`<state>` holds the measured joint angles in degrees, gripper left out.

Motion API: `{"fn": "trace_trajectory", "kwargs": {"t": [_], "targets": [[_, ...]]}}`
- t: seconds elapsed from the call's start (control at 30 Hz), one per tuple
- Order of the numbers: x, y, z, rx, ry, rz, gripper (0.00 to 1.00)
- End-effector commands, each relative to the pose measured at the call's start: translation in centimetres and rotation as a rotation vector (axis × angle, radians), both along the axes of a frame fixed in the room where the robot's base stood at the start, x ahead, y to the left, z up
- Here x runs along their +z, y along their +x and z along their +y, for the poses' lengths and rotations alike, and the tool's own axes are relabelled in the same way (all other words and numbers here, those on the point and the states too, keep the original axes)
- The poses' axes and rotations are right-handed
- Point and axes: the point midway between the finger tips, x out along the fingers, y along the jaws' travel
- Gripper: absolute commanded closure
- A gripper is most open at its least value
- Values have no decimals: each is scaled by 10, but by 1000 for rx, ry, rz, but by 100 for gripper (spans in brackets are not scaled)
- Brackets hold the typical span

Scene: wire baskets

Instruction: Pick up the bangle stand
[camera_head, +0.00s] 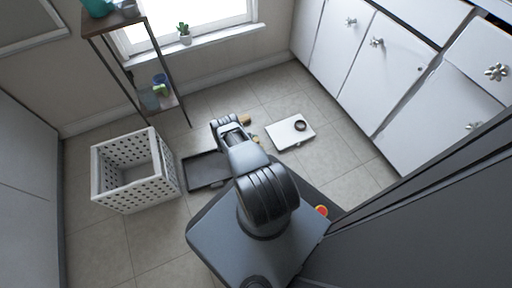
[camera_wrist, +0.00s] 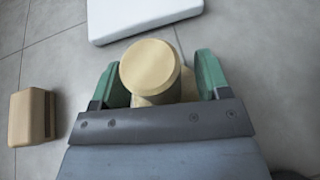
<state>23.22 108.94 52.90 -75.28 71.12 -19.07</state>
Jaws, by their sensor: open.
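A tan, round-ended piece that looks like the bangle stand (camera_wrist: 150,66) shows in the wrist view, its round end facing the camera and more tan material below it. My gripper (camera_wrist: 157,72) is open, with one green finger on each side of this piece. There are narrow gaps beside the round end, and I see no clear grip. The lower part of the piece is hidden behind the gripper body. In the head view, a small tan bit (camera_head: 255,138) shows beside my arm, mostly hidden.
A tan block (camera_wrist: 32,117) lies left of my gripper. A white slab (camera_wrist: 140,14) lies just beyond; in the head view it carries a dark ring (camera_head: 299,126). A dark tray (camera_head: 205,182) and a white basket (camera_head: 110,198) stand to the left. Cabinets (camera_head: 385,62) line the right.

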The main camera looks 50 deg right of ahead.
Motion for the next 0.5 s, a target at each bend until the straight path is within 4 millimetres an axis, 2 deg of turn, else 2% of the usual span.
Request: {"fn": "trace_trajectory", "kwargs": {"t": [0.07, 0.5], "targets": [[0, 0, 0, 0, 0, 0, 36], [0, 0, 0, 0, 0, 0, 78]]}}
